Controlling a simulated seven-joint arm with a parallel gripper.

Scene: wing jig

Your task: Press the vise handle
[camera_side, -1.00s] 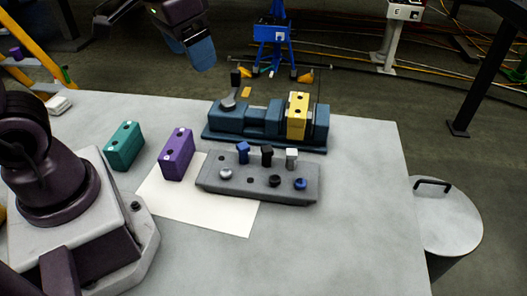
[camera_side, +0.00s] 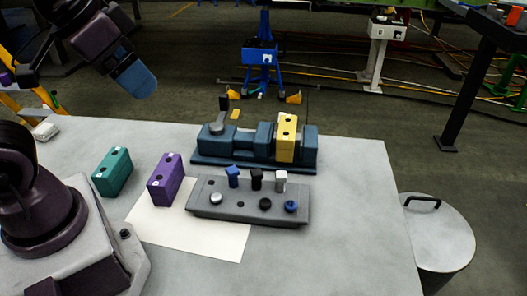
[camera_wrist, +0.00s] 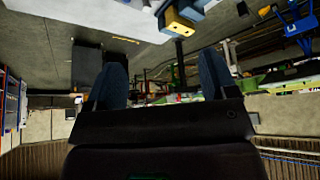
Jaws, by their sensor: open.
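The blue vise (camera_side: 238,150) stands toward the back of the grey table, with a yellow block (camera_side: 287,138) between its jaws. Part of the vise (camera_wrist: 195,7) and the yellow block (camera_wrist: 178,22) show at that view's top edge.
A teal block (camera_side: 112,172) and a purple block (camera_side: 165,179) stand left of a grey peg holder (camera_side: 235,212) with several knobs. A white sheet (camera_side: 190,237) lies underneath. A lidded bin (camera_side: 437,240) is right of the table. The table's right side is clear.

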